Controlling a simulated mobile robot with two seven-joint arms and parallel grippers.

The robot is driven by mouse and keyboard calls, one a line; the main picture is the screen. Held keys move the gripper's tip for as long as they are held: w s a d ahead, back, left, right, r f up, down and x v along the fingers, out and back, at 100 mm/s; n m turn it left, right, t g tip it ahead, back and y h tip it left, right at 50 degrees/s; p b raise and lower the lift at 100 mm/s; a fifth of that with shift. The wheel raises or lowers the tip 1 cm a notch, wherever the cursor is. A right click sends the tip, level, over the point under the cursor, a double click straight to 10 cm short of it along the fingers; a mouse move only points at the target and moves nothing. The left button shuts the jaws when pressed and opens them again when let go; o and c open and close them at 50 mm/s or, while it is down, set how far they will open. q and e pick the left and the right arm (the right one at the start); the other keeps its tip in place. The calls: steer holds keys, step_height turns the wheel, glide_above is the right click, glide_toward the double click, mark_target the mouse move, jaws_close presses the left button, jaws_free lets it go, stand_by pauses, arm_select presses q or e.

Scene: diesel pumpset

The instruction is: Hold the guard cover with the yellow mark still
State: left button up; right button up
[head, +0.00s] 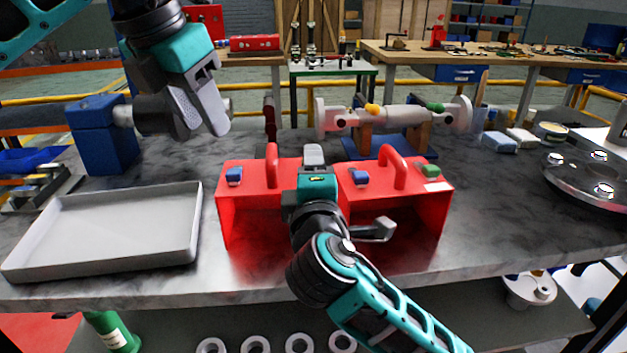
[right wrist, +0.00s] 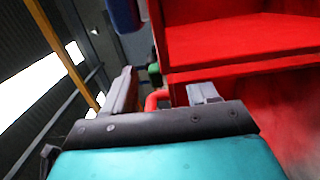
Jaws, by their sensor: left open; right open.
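Red guard covers stand on the dark bench: a left part (head: 235,205) and a right part (head: 420,205), each with a red loop handle. The left part carries a blue block; the right part carries a blue and a green block. I see no yellow mark on them; my right arm hides the middle. My right gripper (head: 313,156) is open over the middle, and in the right wrist view a red handle (right wrist: 156,98) shows between its fingers, contact unclear. My left gripper (head: 200,105) is open and empty, above and left of the covers.
A grey tray (head: 105,230) lies on the left, with a blue vise (head: 100,135) behind it. A shaft assembly (head: 395,117) on a blue base stands behind the covers. A round metal flange (head: 590,180) is on the right. Bench between covers and flange is clear.

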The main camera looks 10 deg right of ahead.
jaws_close()
stand_by(0.5)
steer(key=shift+c, duration=1.2)
jaws_free()
jaws_close()
